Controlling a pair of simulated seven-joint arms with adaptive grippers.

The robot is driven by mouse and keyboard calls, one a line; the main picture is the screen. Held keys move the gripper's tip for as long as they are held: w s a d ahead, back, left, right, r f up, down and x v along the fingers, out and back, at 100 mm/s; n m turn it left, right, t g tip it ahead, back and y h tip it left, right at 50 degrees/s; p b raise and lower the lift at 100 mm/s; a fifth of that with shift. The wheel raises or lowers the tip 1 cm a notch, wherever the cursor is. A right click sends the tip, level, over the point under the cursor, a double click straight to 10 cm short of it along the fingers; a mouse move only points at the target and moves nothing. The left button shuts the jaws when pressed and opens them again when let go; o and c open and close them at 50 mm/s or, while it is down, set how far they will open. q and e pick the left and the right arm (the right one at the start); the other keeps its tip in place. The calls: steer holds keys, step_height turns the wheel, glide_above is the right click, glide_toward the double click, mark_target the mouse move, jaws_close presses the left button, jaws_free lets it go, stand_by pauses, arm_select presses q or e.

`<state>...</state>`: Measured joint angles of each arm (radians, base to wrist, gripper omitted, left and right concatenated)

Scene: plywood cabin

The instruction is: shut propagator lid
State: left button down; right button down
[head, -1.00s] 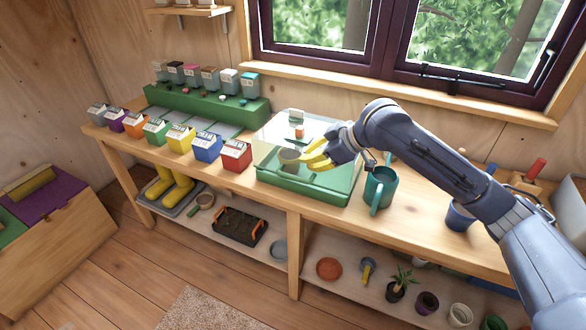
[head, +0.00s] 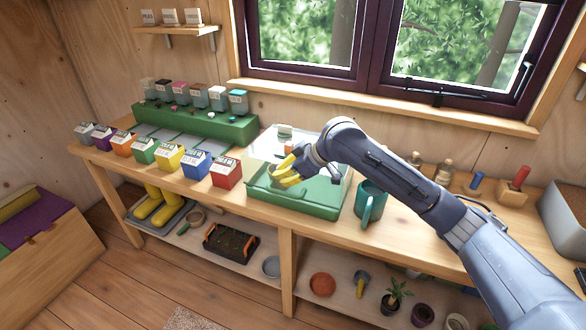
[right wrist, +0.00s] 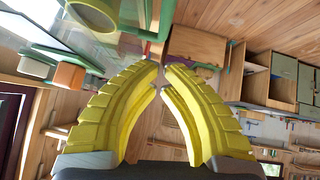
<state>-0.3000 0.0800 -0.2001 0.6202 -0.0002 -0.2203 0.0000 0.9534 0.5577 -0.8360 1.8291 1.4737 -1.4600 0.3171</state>
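The propagator is a green tray (head: 300,206) on the bench under the window. Its clear lid (head: 262,146) shows as a see-through panel over the back of the tray; my right arm hides part of it, and I cannot tell its exact angle. My right gripper (head: 278,171), with yellow fingers, is over the tray's left-middle part. In the right wrist view its fingertips (right wrist: 164,68) nearly meet, with nothing seen between them. Clear panel, green rim and small pots show at that view's upper left. My left gripper is not in view.
A teal mug (head: 370,203) stands close to the tray's right, below my arm. A red seed box (head: 226,173) ends a row of coloured boxes at its left. A green stepped stand (head: 200,122) is behind them. The window sill (head: 400,112) runs along the back.

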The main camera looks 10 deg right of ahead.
mark_target(283, 192)
steer(key=shift+w+f, duration=0.2)
steer(key=shift+f, duration=0.85)
steer(key=shift+w+f, duration=0.15)
steer(key=shift+f, duration=0.9)
